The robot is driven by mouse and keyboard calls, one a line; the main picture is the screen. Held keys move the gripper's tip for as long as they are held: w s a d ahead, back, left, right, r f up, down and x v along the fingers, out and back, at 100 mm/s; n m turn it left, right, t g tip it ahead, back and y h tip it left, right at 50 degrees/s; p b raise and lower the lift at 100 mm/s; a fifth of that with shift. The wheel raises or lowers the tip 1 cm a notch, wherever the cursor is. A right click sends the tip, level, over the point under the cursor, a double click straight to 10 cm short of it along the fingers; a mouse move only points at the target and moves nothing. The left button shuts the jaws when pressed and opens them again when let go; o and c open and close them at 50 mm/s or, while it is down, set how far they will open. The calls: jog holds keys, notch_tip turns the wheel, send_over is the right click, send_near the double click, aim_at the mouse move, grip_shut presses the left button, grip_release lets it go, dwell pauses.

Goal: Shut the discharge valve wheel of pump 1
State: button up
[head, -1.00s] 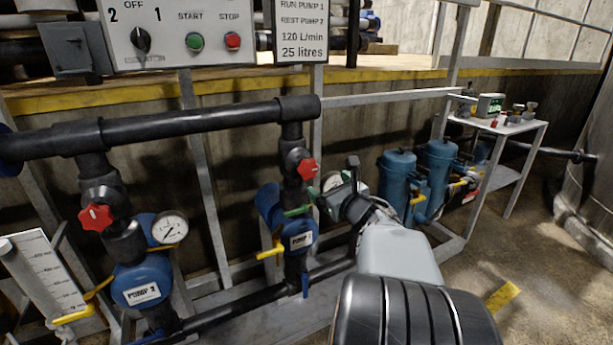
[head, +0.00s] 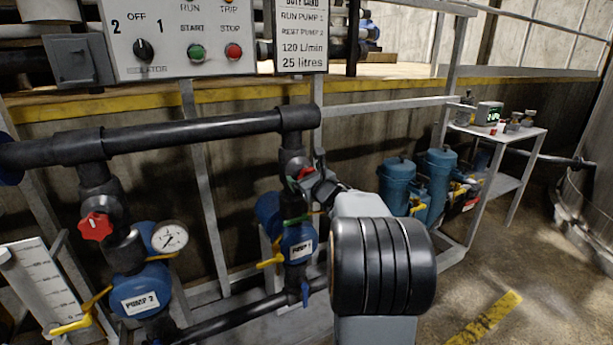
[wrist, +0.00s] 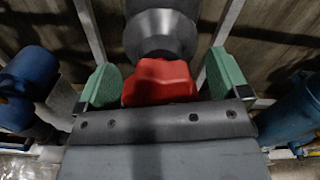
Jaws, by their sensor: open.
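The red discharge valve wheel of pump 1 (head: 304,173) is on the black riser above the blue pump 1 body (head: 297,243). My gripper covers part of the wheel in the head view. In the wrist view the red wheel (wrist: 160,82) sits between the two green fingers of my gripper (wrist: 163,84). The fingers are open, one on each side, with a visible gap at the left and at the right. My gripper (head: 300,198) also shows in the head view, right at the wheel. The gauge of pump 1 is hidden behind my arm.
Pump 2 (head: 140,290) stands at the left with its own red wheel (head: 96,227) and gauge (head: 169,237). A black header pipe (head: 190,133) runs above. Yellow (head: 270,263) and blue (head: 305,292) handles sit near pump 1. Blue canisters (head: 397,183) stand to the right.

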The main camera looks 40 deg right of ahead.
jog(key=shift+w, duration=0.1)
jog(key=c, duration=0.9)
